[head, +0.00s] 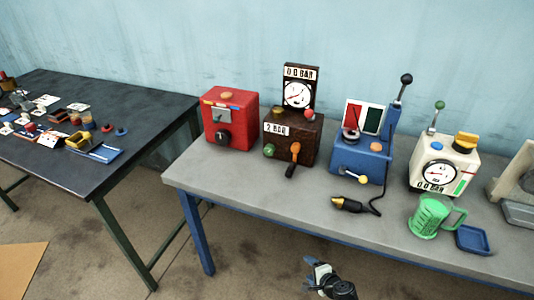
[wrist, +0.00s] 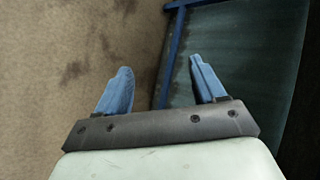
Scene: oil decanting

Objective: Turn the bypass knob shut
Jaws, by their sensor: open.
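No label I can read names a bypass knob. The knobs in the head view are a black knob (head: 223,137) on the red box (head: 242,122), an orange-handled lever (head: 294,156) and a green knob (head: 269,150) on the brown box (head: 304,138), and a yellow knob (head: 465,141) on the cream gauge box (head: 428,152). My gripper (head: 314,266) is low in front of the grey workbench, apart from all of them. In the wrist view its two blue fingers (wrist: 160,78) are spread with nothing between them.
The grey workbench (head: 235,182) also holds a blue lever box (head: 366,160), a corded tool (head: 348,204), a green jug (head: 432,216) and a blue tray (head: 474,239). A dark table (head: 85,172) with small parts stands left. The bench's front left is clear.

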